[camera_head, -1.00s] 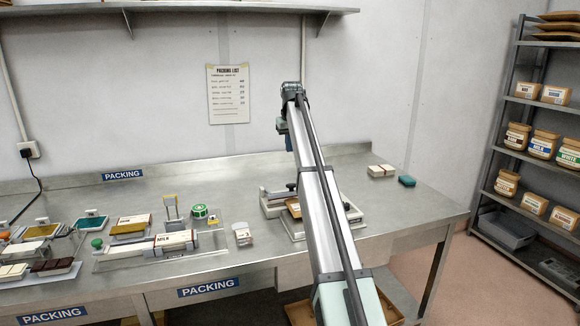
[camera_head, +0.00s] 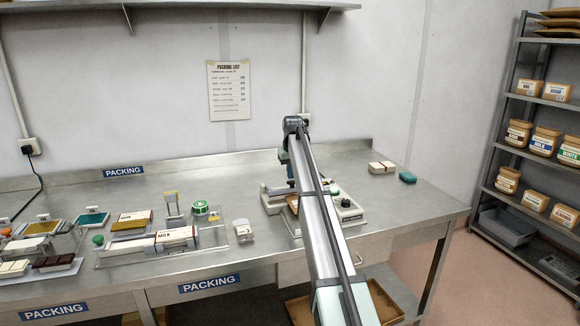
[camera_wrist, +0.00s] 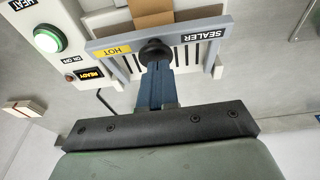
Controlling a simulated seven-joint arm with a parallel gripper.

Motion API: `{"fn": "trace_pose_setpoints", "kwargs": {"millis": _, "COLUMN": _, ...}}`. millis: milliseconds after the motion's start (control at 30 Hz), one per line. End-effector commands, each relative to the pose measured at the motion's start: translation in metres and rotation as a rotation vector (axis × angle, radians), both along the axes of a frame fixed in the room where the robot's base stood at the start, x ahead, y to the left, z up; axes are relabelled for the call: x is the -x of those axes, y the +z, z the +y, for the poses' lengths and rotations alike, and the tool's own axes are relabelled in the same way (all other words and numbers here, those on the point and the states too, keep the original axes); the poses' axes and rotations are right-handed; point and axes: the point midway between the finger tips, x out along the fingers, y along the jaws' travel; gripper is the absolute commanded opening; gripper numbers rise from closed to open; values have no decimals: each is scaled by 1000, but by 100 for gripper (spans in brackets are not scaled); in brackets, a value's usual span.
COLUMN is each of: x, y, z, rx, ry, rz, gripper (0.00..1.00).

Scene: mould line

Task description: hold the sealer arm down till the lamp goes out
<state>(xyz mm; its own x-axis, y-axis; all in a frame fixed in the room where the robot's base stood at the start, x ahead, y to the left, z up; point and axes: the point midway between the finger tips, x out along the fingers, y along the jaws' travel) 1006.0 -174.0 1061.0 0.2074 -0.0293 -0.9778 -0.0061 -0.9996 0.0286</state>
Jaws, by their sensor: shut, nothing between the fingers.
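The sealer (camera_head: 346,214) stands on the steel bench, partly hidden behind my arm in the head view. In the wrist view its grey sealer arm (camera_wrist: 185,37) bears the words SEALER and HOT, with a round black knob (camera_wrist: 154,50) at its middle. My gripper (camera_wrist: 157,68) is shut and empty, its tips right at the knob; whether they touch it I cannot tell. A round lamp (camera_wrist: 48,39) on the sealer's housing glows green-white. A small display (camera_wrist: 90,73) beside it reads READY in orange. How far down the sealer arm is cannot be made out.
A small labelled pack (camera_head: 244,231) and a clear tray with a MILK box (camera_head: 177,238) lie to the left. Shelves (camera_head: 519,150) stand at far right.

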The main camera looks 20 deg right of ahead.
Motion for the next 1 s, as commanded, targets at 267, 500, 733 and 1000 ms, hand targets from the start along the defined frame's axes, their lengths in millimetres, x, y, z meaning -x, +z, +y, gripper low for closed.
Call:
{"fn": "trace_pose_setpoints", "kwargs": {"millis": 267, "x": 0, "y": -3, "z": 0, "rx": 0, "ry": 0, "rz": 0, "gripper": 0}}
{"fn": "trace_pose_setpoints", "kwargs": {"millis": 500, "x": 8, "y": -9, "z": 0, "rx": 0, "ry": 0, "rz": 0, "gripper": 0}}
{"fn": "trace_pose_setpoints", "kwargs": {"millis": 733, "x": 23, "y": -25, "z": 0, "rx": 1, "ry": -1, "rz": -92, "gripper": 0}}
{"fn": "trace_pose_setpoints", "kwargs": {"millis": 1000, "x": 26, "y": -34, "z": -1, "rx": 0, "ry": 0, "rz": -96, "gripper": 0}}
